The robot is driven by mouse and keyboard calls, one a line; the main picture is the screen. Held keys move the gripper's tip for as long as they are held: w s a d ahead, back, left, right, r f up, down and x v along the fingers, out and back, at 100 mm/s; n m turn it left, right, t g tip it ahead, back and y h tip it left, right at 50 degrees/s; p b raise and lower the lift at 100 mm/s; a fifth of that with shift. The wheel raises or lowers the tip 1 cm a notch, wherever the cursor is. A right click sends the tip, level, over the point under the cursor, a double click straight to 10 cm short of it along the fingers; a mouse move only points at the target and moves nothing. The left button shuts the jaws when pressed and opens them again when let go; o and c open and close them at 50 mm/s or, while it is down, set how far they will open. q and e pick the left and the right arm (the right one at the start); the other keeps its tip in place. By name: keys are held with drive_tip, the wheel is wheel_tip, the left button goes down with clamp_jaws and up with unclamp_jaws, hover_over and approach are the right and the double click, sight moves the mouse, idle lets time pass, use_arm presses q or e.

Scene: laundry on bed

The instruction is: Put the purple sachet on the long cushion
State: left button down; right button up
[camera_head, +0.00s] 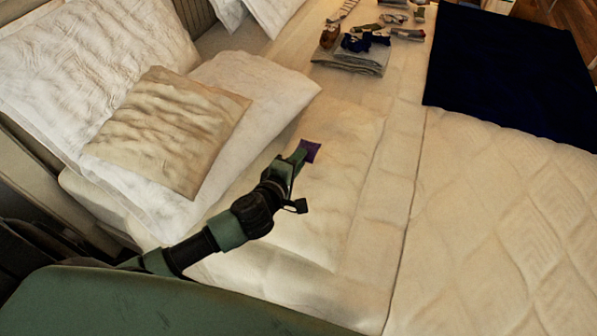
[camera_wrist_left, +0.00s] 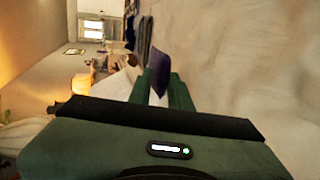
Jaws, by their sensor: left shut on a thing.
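The purple sachet (camera_head: 310,151) is held at the tip of my left gripper (camera_head: 299,157), which is shut on it. It also shows as a dark purple piece between the green fingers in the left wrist view (camera_wrist_left: 159,70). A long, flat cream cushion (camera_head: 350,135) lies on the bed. In the head view the gripper and sachet are over this cushion. I cannot tell the exact height of the sachet above it. My right gripper is not in view.
A tan cushion (camera_head: 170,125) lies on white pillows (camera_head: 255,85) at the left. Folded grey cloth (camera_head: 350,60) with several small items lies at the back. A dark blue cloth (camera_head: 510,75) covers the back right. The quilted bed (camera_head: 490,220) at the right is clear.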

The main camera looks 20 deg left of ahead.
sight(298, 181)
use_arm(q)
wheel_tip(298, 181, down, 4)
drive_tip(key=shift+r+b, duration=0.15)
drive_tip(key=shift+b, duration=0.35)
drive_tip(key=shift+f, duration=0.3)
drive_tip(key=shift+f, duration=0.1)
drive_tip(key=shift+f, duration=0.25)
drive_tip(key=c, duration=1.6)
unclamp_jaws()
drive_tip(key=shift+o, duration=0.2)
drive_tip(key=shift+s, duration=0.1)
